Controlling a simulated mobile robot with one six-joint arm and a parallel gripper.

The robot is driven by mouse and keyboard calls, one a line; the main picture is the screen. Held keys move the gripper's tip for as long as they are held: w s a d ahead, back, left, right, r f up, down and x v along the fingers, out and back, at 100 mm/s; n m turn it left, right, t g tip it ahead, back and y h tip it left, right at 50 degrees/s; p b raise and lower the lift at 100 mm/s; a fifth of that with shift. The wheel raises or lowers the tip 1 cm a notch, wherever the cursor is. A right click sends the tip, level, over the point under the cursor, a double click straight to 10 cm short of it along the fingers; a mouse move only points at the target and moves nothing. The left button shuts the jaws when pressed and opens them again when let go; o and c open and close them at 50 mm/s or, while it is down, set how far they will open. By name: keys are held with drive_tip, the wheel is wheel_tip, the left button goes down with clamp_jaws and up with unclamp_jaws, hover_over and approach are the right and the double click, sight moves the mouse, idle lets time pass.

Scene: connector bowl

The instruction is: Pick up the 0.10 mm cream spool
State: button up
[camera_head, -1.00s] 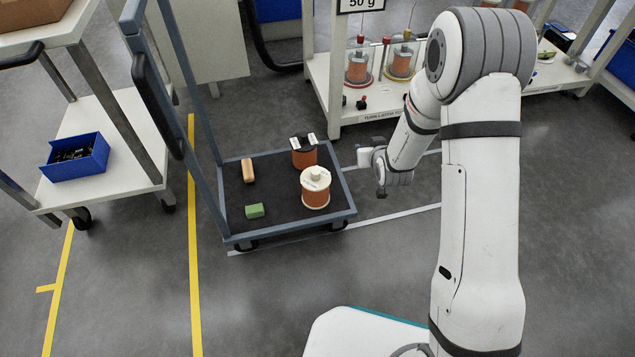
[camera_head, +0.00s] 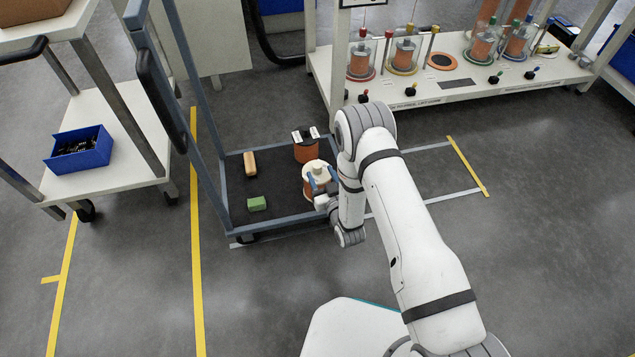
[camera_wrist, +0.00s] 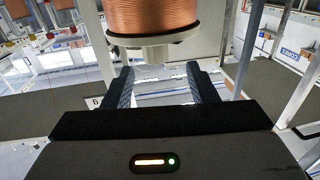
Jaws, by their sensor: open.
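The cream spool (camera_head: 313,170), with cream flanges and orange copper winding, stands upright at the front right of the cart's dark deck. In the wrist view, the copper winding and cream flange (camera_wrist: 155,42) fill the top middle. My open fingers (camera_wrist: 165,78) lie to either side of the pale hub below the flange. I cannot tell whether they touch it. The spool's label is not readable.
A second copper spool with a dark top (camera_head: 306,148) stands just behind. A tan block (camera_head: 250,163) and a green block (camera_head: 257,204) lie on the cart deck (camera_head: 232,180). The cart's blue-grey upright frame (camera_head: 205,150) rises on the left. A bench with several jars stands behind.

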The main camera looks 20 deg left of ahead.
sight(317, 165)
drive_tip(key=x, duration=0.1)
drive_tip(key=b+x, duration=0.2)
drive_tip(key=x, duration=0.1)
drive_tip(key=shift+w+d+f, duration=0.1)
drive_tip(key=shift+d+f, duration=0.05)
drive_tip(key=shift+f, duration=0.2)
drive_tip(key=shift+w+a+r, duration=0.15)
drive_tip(key=shift+w+a, duration=0.15)
drive_tip(key=shift+w, duration=0.1)
drive_tip(key=shift+c, duration=0.4)
clamp_jaws()
drive_tip(key=shift+r, duration=0.15)
idle(0.3)
